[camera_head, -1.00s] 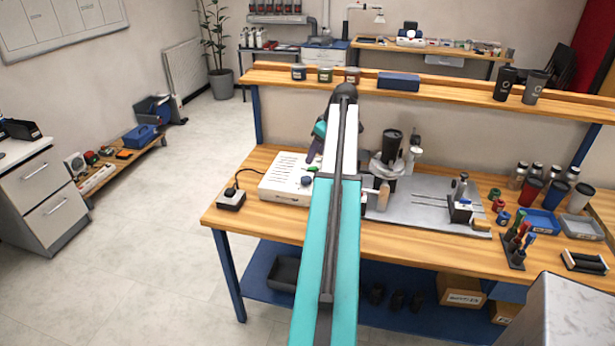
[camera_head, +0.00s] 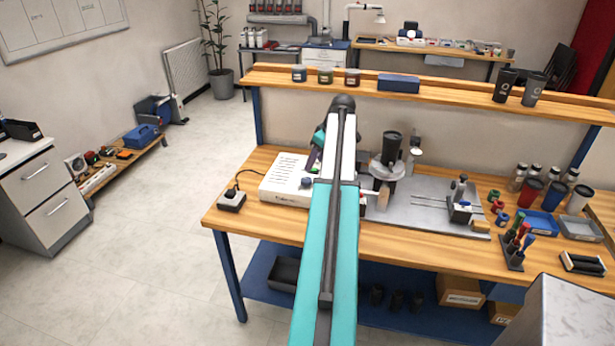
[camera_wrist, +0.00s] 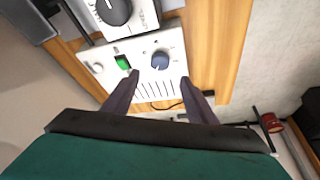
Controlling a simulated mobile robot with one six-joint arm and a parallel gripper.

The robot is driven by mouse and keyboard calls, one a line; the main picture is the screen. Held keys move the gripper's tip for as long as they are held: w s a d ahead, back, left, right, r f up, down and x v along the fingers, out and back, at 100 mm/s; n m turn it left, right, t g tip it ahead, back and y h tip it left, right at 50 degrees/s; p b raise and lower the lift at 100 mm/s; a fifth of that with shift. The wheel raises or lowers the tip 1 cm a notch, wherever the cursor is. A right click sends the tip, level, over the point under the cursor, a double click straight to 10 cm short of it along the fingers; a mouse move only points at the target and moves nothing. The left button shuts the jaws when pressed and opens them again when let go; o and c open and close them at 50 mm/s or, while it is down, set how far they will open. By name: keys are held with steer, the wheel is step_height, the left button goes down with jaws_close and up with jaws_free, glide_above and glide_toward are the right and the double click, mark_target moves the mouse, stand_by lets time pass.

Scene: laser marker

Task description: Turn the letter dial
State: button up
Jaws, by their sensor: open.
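In the wrist view a large black dial (camera_wrist: 114,11) with a pale pointer sits on a separate unit at the top edge, partly cut off. A smaller blue-grey knob (camera_wrist: 160,60) is on the white control box (camera_wrist: 100,66), beside a green switch (camera_wrist: 123,62). My gripper (camera_wrist: 159,77) is open and empty, its dark fingers spread on either side of the blue-grey knob in the picture. Contact cannot be told. In the head view the white box (camera_head: 284,168) stands left of my arm, which hides much of the gripper.
A metal plate (camera_head: 425,215) with a clamp and a dark cylinder stand (camera_head: 392,145) lies right of my arm. A shelf (camera_head: 450,93) runs behind. A small black box (camera_head: 232,200) sits at the left edge.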

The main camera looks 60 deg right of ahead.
mark_target(306, 179)
steer(key=shift+p+x, duration=1.4)
steer(key=shift+x, duration=3.65)
steer(key=c, duration=1)
